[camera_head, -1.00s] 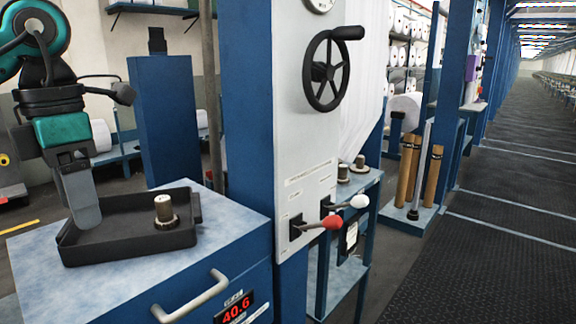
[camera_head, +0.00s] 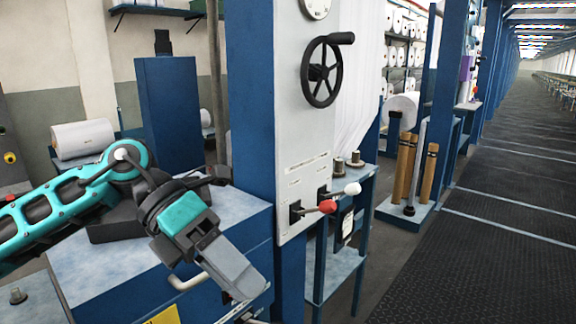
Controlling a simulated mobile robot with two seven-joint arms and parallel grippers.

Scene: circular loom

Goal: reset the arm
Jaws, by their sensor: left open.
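My left arm (camera_head: 60,208), teal and black, comes in from the left and bends down over the corner of the blue cabinet. Its gripper (camera_head: 246,282) hangs in front of the cabinet, pointing down and to the right, beside the drawer handle (camera_head: 188,282). Its grey fingers are seen from the side, open, with nothing visible between them. The dark tray (camera_head: 108,228) on the cabinet top is mostly hidden behind the arm, and the spool in it is out of sight. My right gripper is not in view.
The white panel carries a black handwheel (camera_head: 327,70), a red-knobbed lever (camera_head: 326,207) and a white-knobbed lever (camera_head: 352,189). Spools (camera_head: 354,158) stand on a small side table. Brown tubes (camera_head: 405,168) stand behind it. The aisle floor (camera_head: 500,235) at right is clear.

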